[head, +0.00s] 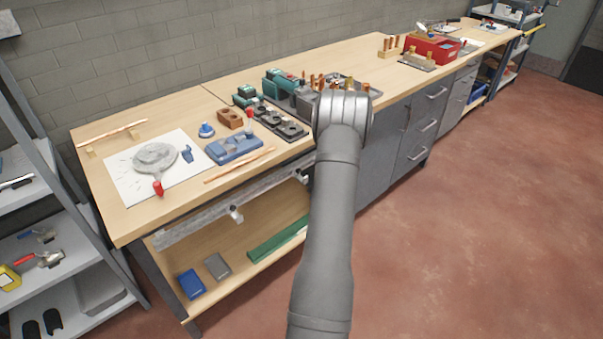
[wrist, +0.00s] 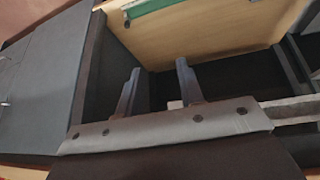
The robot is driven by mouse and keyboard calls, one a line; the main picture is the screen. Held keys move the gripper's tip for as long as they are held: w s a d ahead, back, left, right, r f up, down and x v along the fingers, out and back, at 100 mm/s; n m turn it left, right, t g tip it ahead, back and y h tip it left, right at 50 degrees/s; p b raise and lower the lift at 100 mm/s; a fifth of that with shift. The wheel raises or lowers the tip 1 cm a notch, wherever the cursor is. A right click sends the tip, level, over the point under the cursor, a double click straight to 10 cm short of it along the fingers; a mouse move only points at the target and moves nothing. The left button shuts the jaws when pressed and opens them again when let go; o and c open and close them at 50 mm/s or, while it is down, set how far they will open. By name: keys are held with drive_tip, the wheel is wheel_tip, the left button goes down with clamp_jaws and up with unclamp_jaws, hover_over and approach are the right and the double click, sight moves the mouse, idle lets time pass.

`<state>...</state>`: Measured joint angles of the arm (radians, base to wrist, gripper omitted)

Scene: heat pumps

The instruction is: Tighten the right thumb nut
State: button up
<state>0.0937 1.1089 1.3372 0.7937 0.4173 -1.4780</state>
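A long grey metal bar (head: 235,204) runs along the front edge of the workbench, below the top. Two small pale thumb nuts hang at it: the left one (head: 236,214) and the right one (head: 302,177), close beside my arm. In the wrist view, my gripper (wrist: 159,66) has two dark fingers standing apart, with nothing clearly held between them. The grey bar (wrist: 298,109) shows at the right edge of that view. A small pale piece by the right finger is too unclear to name. In the head view my arm hides the gripper.
The lower shelf holds a green bar (head: 277,239), a blue box (head: 191,283) and a grey box (head: 216,266). The wooden bench top (head: 100,180) carries a blue tool (head: 234,149) and several fittings. Drawers (head: 421,125) stand right of my arm. The red floor in front is clear.

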drive_tip(key=d+r+t+h, duration=0.1)
drive_tip(key=d+h, duration=0.1)
drive_tip(key=h, duration=0.1)
drive_tip(key=n+t+y, duration=0.3)
drive_tip(key=n+t, duration=0.1)
approach(298, 172)
drive_tip(key=d+x, duration=0.1)
drive_tip(key=x, duration=0.3)
drive_tip(key=shift+t, duration=0.3)
drive_tip(key=shift+a+x, duration=0.2)
drive_tip(key=shift+x, duration=1.1)
drive_tip(key=shift+a+x, duration=0.2)
drive_tip(key=shift+x, duration=1.1)
drive_tip(key=shift+s, duration=0.1)
drive_tip(key=shift+a, duration=0.1)
drive_tip(key=shift+s, duration=0.1)
drive_tip(key=c, duration=0.5)
